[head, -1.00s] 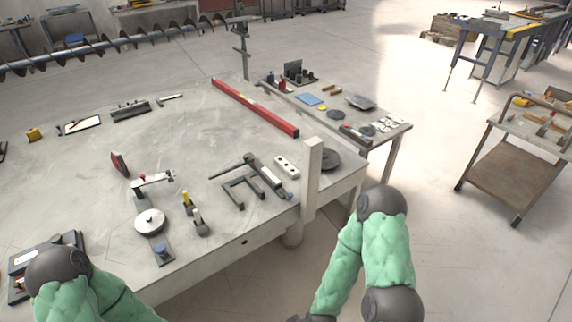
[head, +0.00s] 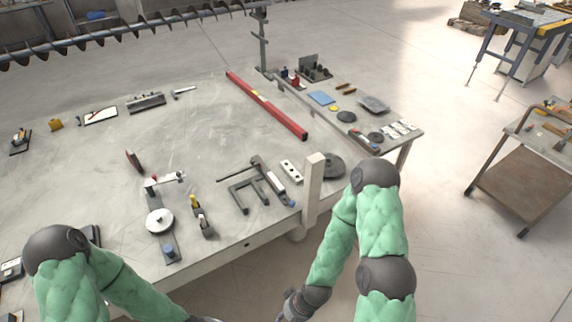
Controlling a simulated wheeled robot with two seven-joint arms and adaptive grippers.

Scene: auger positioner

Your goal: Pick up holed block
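The holed block (head: 291,171) is a small white bar with dark holes along its top. It lies flat on the big grey work table (head: 110,150), near its right front part, just right of a dark clamp-like tool (head: 268,180). My two green arms reach in from the bottom, and both are well short of the block. Only the dark wrist parts show at the bottom edge; the fingers of both grippers are out of the picture. Nothing touches the block.
A white post (head: 313,185) rises at the table's front right edge, close to the block. A red level (head: 265,103) lies farther back. A dark C-shaped frame (head: 248,192) lies left of the block.

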